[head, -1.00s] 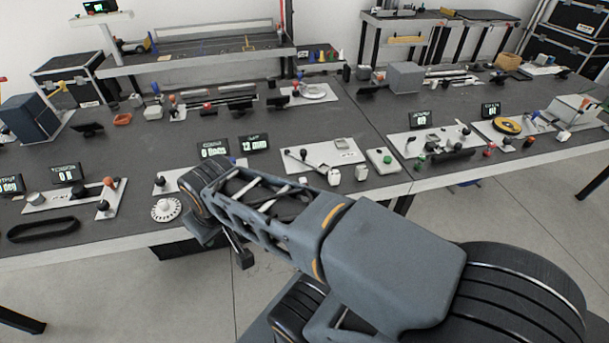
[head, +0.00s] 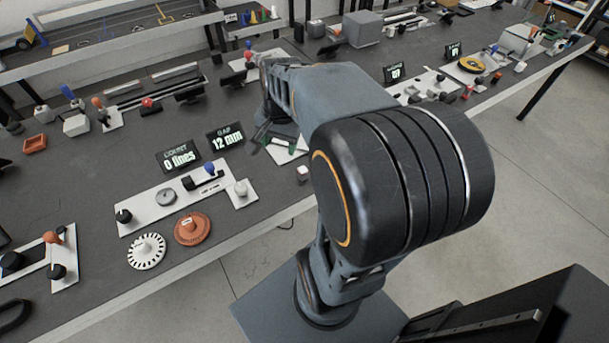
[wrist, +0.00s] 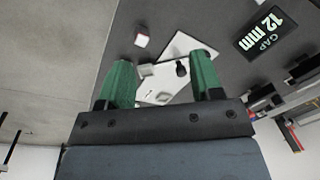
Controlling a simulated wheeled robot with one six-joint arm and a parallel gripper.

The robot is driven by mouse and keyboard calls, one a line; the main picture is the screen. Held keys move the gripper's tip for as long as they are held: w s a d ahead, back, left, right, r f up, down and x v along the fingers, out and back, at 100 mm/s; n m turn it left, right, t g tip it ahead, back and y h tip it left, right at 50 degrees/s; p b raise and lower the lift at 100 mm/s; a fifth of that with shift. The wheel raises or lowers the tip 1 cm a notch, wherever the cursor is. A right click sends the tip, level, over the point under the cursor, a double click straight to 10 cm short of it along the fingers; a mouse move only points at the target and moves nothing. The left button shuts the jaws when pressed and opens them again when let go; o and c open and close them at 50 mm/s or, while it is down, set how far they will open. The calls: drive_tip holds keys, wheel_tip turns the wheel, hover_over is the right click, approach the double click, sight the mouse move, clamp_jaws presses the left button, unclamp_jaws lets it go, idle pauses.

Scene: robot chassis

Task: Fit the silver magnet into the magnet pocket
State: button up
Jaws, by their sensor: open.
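My gripper (head: 272,145) hangs over the bench at the end of my forearm in the head view. In the wrist view its two green fingers (wrist: 162,64) are wide apart, with nothing held between them. Between and beyond the fingers lies a white plate (wrist: 180,84) with a pale rounded square piece (wrist: 164,96) and a black knob (wrist: 181,68). A small pale block (wrist: 147,70) shows near the left fingertip. I cannot tell which of these is the silver magnet or the magnet pocket. In the head view my arm and gripper hide most of this plate.
A GAP display (head: 226,137) reading 12 mm stands left of my gripper. An orange disc (head: 192,228) and a white toothed disc (head: 146,251) lie front left.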

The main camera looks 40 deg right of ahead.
drive_tip(key=d+f+m+g+y+b, duration=0.1)
drive_tip(key=d+f+m+b, duration=0.1)
drive_tip(key=d+f+m, duration=0.55)
hover_over(303, 169)
drive_tip(key=shift+m, duration=0.35)
drive_tip(key=f, duration=0.5)
drive_tip(key=shift+s+d, duration=0.2)
drive_tip(key=shift+d, duration=0.1)
drive_tip(key=shift+w+a+f+b, duration=0.15)
drive_tip(key=shift+f+b, duration=0.05)
drive_tip(key=shift+f, duration=1.4)
drive_tip(key=shift+w+a+f+b, duration=0.15)
drive_tip(key=shift+f+b, duration=0.05)
drive_tip(key=shift+f, duration=1.35)
drive_tip(key=c, duration=1)
drive_tip(key=shift+r, duration=0.1)
drive_tip(key=shift+c, duration=0.2)
